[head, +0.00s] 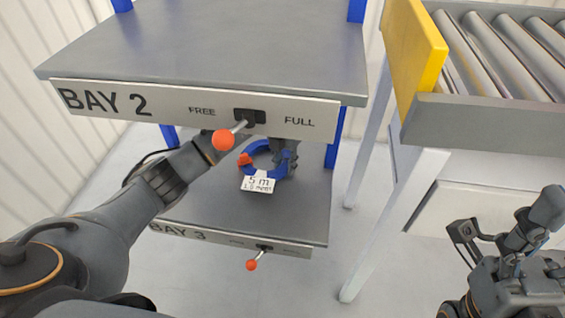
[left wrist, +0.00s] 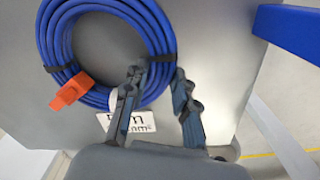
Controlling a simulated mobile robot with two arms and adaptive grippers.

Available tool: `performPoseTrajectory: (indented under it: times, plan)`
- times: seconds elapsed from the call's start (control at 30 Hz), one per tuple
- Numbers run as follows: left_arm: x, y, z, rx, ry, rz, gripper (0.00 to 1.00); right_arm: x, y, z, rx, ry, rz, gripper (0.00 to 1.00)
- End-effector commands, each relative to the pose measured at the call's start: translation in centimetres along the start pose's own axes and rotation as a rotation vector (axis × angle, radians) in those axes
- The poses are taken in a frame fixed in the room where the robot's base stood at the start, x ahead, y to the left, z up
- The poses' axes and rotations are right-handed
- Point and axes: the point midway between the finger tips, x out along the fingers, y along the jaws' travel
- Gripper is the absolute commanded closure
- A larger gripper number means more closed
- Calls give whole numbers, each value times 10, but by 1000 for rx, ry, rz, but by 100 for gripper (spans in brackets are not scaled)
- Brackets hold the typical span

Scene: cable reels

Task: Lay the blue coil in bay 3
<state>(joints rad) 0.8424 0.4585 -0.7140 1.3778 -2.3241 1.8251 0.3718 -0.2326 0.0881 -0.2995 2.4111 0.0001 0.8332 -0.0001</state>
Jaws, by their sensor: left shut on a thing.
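The blue coil (head: 249,162) is over the shelf of bay 3 (head: 215,205), under the bay 2 shelf. It has an orange clip and a white tag. My left gripper (head: 284,160) is shut on the coil's right side, partly hidden by the bay 2 front. In the left wrist view, the fingers (left wrist: 157,88) straddle the ring of the coil (left wrist: 105,12), above a grey surface. I cannot tell whether the coil touches the shelf. My right gripper (head: 500,225) is at the lower right, away from the rack; its jaw opening is unclear.
The bay 2 shelf (head: 220,45) overhangs bay 3. Its orange-knobbed lever (head: 223,139) sticks out towards FREE, close to my left arm. Bay 3 has a similar lever (head: 252,265). A blue post (head: 335,140) stands at the right. A roller conveyor (head: 480,110) is further right.

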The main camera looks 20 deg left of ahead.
Motion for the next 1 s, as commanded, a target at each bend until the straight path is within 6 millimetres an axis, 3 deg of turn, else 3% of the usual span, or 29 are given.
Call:
performPoseTrajectory:
  times: [0.17, 0.2, 0.3, 0.67, 1.0]
  plan:
    - [-1, 0, 0, 0, -1, 0, 100, 0, 0, 0, 0, -1, 0, 31]
    - [1, 0, 0, 0, 1, 0, 69, 0, 0, 0, 0, 0, 0, 31]
    - [0, 0, 0, 0, 0, 0, 50, 0, 0, 0, 1, -1, 0, 31]
    - [-6, 1, 0, 0, -1, 0, 50, 3, 0, -1, 1, 1, 0, 31]
    - [-61, 1, 0, 0, -1, 1, 50, -2, 0, -6, 9, -65, 25, 31]
